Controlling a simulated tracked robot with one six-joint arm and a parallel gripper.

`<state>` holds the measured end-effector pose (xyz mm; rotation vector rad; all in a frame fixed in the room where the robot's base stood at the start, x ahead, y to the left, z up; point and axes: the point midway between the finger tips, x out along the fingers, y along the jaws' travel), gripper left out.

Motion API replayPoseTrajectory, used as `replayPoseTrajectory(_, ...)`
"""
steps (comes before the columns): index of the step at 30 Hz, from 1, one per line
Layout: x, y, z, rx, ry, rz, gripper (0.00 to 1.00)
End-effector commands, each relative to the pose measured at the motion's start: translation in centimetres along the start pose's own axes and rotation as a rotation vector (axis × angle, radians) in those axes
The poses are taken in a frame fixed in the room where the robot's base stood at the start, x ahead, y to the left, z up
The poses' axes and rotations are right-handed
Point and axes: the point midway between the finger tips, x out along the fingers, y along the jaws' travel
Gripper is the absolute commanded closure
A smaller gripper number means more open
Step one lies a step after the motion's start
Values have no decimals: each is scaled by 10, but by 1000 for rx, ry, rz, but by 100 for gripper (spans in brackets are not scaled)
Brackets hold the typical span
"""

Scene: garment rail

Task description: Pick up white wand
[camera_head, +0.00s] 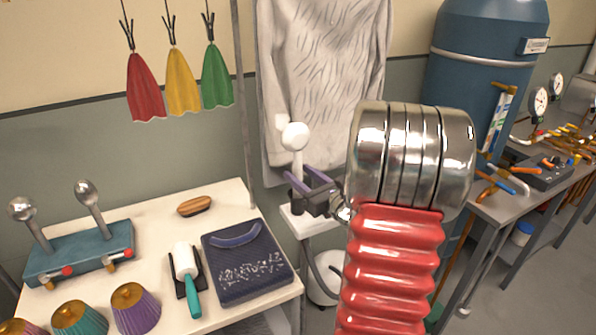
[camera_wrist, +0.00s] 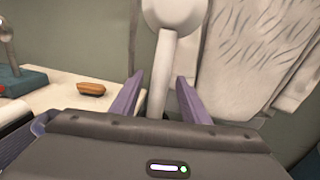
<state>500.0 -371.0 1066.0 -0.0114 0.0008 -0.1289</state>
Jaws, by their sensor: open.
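The white wand (camera_head: 297,160) stands upright near the front of the hanging pale garment, with a round white head on a narrow stem. In the wrist view the wand (camera_wrist: 162,75) rises between the two purple fingers. My gripper (camera_head: 305,184) is open at the lower part of the wand, with a finger on either side of the stem. In the wrist view my gripper (camera_wrist: 157,92) shows gaps between fingers and stem. The wand's lower end is hidden behind my gripper.
The pale garment (camera_head: 320,80) hangs close behind the wand. A blue tank (camera_head: 470,85) stands at right.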

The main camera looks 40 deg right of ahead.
Motion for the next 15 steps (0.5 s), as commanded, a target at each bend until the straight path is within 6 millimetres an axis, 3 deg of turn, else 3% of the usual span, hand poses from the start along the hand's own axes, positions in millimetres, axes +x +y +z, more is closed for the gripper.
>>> replayPoseTrajectory(5, 18, 0, 0, 0, 0, 1, 59)
replayPoseTrajectory(15, 19, 0, 0, 0, 0, 0, 59)
